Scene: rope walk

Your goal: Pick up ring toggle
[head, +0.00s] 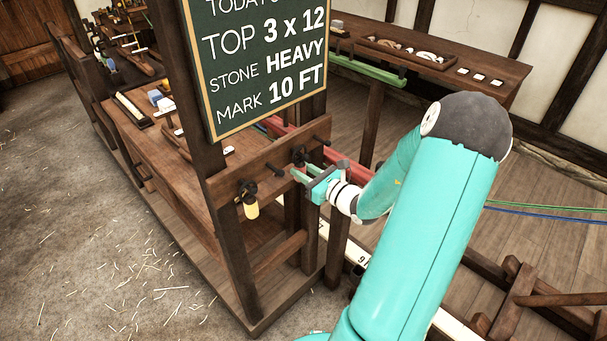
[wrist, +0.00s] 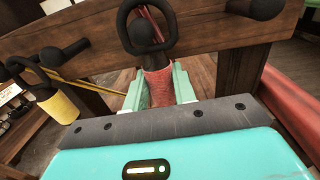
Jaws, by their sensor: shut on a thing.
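The ring toggle (wrist: 158,90) has a red, rounded body with a black ring at its top. In the wrist view, the ring frames the end of a dark peg on a wooden rail (wrist: 215,45). I cannot tell whether the ring still rests on the peg. My gripper (wrist: 158,80) is shut on the red body, with one pale green finger on each side. In the head view, my gripper (head: 300,173) reaches the rail from the right. The black ring (head: 299,155) shows there, and the red body is mostly hidden.
A yellow toggle (head: 250,206) with a black top hangs left of my gripper, also in the wrist view (wrist: 58,104). Bare pegs stick out nearby. A chalkboard (head: 262,60) hangs above. A red bar (head: 345,160) runs behind my gripper. Straw-strewn floor lies open at left.

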